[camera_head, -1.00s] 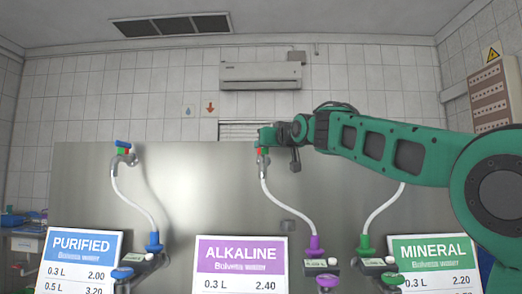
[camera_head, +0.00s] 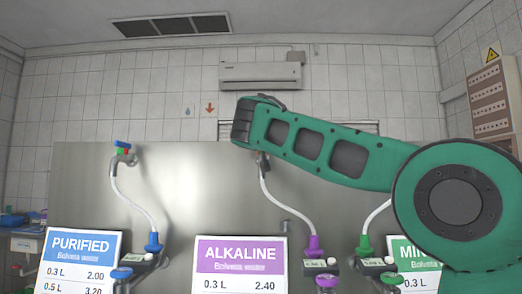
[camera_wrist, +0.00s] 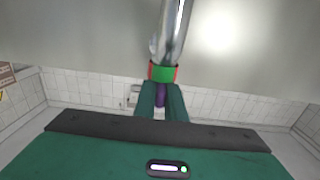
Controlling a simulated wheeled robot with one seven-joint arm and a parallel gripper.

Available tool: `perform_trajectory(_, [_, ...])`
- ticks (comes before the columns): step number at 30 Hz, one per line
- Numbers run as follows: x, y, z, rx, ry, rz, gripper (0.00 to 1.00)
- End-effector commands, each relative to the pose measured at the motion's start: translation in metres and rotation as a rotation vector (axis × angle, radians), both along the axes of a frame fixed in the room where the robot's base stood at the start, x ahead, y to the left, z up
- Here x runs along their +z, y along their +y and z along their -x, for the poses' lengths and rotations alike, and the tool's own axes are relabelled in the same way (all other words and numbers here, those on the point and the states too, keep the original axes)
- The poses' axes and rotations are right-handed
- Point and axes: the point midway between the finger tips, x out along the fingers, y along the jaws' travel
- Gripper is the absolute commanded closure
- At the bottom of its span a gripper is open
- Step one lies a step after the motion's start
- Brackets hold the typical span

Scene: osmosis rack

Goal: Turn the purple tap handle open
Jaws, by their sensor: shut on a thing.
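In the wrist view the purple tap handle (camera_wrist: 161,97) shows as a narrow strip between the two green fingers of my gripper (camera_wrist: 162,101), which is shut on it. A green and red collar (camera_wrist: 163,73) and a shiny metal pipe (camera_wrist: 175,28) adjoin it above. In the head view my arm hides the gripper, the handle and most of the middle tap. Only the tap's lower end (camera_head: 262,160) shows, with a pale hose (camera_head: 275,204) running down from it.
The steel panel (camera_head: 80,180) stands behind. The PURIFIED tap (camera_head: 122,153) with a blue handle is at the left. The ALKALINE sign (camera_head: 240,265), a purple nozzle (camera_head: 315,246) and a purple knob (camera_head: 326,281) are below. My arm partly covers the MINERAL sign (camera_head: 408,262).

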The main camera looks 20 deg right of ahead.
Motion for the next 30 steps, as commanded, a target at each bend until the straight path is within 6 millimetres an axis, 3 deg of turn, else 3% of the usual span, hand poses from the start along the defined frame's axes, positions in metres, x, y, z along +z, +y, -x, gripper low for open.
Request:
perform_trajectory(15, [-0.0066, 0.0000, -0.0028, -0.015, 0.013, 0.001, 1.00])
perform_trajectory(16, [-0.0066, 0.0000, -0.0028, -0.015, 0.013, 0.001, 0.85])
perform_trajectory(18, [-0.0065, -0.0001, -0.0028, -0.015, 0.013, 0.001, 0.71])
perform_trajectory(30, [-0.0053, 0.0017, -0.0018, -0.011, 0.010, 0.001, 0.71])
